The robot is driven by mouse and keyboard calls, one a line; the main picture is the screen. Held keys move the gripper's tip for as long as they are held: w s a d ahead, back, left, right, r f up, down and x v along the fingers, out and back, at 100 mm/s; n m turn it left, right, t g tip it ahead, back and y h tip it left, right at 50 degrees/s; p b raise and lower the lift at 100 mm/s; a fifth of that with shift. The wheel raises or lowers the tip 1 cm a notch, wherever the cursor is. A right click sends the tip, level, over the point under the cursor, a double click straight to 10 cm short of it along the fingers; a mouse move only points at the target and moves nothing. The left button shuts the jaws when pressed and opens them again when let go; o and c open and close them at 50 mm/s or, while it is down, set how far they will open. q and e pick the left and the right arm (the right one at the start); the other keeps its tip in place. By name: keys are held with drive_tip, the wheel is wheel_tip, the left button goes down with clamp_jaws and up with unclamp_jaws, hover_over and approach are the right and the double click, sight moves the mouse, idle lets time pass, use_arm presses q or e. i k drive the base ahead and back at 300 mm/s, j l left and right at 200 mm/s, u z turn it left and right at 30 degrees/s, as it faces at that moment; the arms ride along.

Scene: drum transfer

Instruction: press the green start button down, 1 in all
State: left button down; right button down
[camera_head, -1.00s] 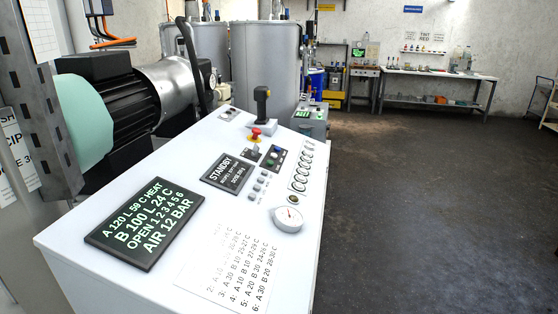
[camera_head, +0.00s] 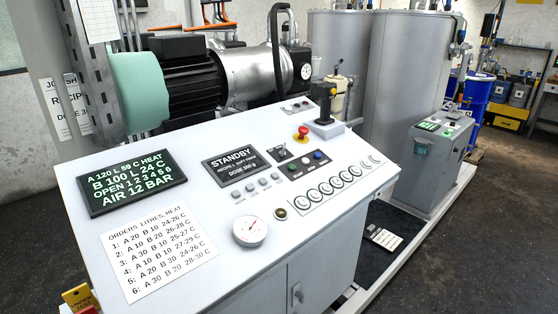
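A grey-white control console (camera_head: 225,268) fills the middle of the view. On its sloped top a small black plate (camera_head: 303,172) carries a few small round buttons. One at its left end looks dark green (camera_head: 292,168), and a blue button (camera_head: 318,155) is at its right end. They are too small to tell whether any is pressed. A red mushroom button (camera_head: 303,132) stands behind the plate. The larger screen (camera_head: 130,182) shows tank readings. The smaller screen (camera_head: 236,165) reads STANDBY. Neither of my grippers is in view.
A joystick (camera_head: 324,105) stands up at the console's back right. A dial gauge (camera_head: 250,231) and a row of round dials (camera_head: 328,188) are on the top. A motor (camera_head: 190,78) and grey tanks (camera_head: 400,75) stand behind. A grey cabinet (camera_head: 435,165) is at right.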

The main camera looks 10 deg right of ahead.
sight(292, 167)
drive_tip(key=i+l+u, duration=0.1)
drive_tip(key=l, duration=0.25)
drive_tip(key=i+l+u, duration=0.15)
drive_tip(key=l, duration=0.2)
drive_tip(key=i+l+u, duration=0.1)
drive_tip(key=l, duration=0.3)
drive_tip(key=i+l+u, duration=0.1)
drive_tip(key=l, duration=0.25)
